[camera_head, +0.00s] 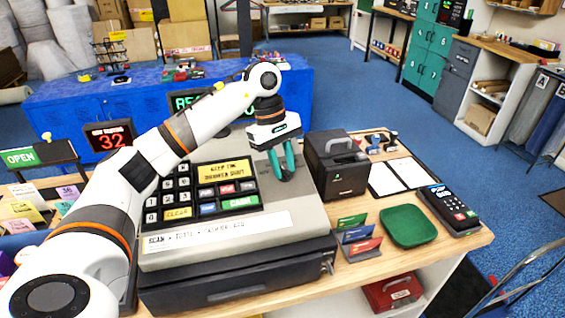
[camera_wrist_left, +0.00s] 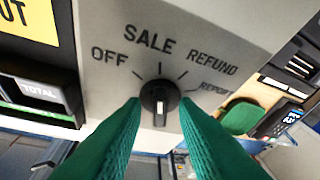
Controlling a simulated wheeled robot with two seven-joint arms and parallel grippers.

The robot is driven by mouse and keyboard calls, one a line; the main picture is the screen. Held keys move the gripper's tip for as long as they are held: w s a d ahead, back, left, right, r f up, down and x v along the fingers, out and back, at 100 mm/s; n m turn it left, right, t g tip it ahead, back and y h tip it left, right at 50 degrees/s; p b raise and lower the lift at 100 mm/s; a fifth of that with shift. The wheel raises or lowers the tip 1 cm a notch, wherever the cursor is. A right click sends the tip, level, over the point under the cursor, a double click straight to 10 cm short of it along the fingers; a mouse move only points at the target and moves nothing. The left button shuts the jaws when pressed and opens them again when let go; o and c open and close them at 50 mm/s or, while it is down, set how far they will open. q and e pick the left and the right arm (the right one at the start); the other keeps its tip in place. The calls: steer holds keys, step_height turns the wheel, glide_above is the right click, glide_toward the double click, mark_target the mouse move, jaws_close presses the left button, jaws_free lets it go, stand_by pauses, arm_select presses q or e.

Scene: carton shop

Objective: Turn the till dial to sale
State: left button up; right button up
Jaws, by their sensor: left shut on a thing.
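The till dial (camera_wrist_left: 160,97) is a round black knob with a pale grip bar, on the till's grey panel in the left wrist view. The words OFF, SALE, REFUND and REPORT arc above it with tick marks. Its bar stands upright in the picture, in line with the tick below SALE; which end is the pointer I cannot tell. My left gripper (camera_head: 283,174) is at the right side of the till (camera_head: 240,228). In the left wrist view its green fingers (camera_wrist_left: 160,112) are shut on the dial, one on each side. In the head view the gripper hides the dial. My right gripper is not in view.
Right of the till are a black box with a handle (camera_head: 335,168), a green tray (camera_head: 408,226), a card reader (camera_head: 449,209) and several cards in a rack (camera_head: 360,238). The till keys (camera_head: 206,192) lie left of the gripper.

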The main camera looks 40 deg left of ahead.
arm_select(q)
steer(key=o, duration=0.6)
steer(key=shift+d+r, duration=0.1)
steer(key=v, duration=1.2)
steer(key=shift+b, duration=0.4)
steer(key=shift+s, duration=0.1)
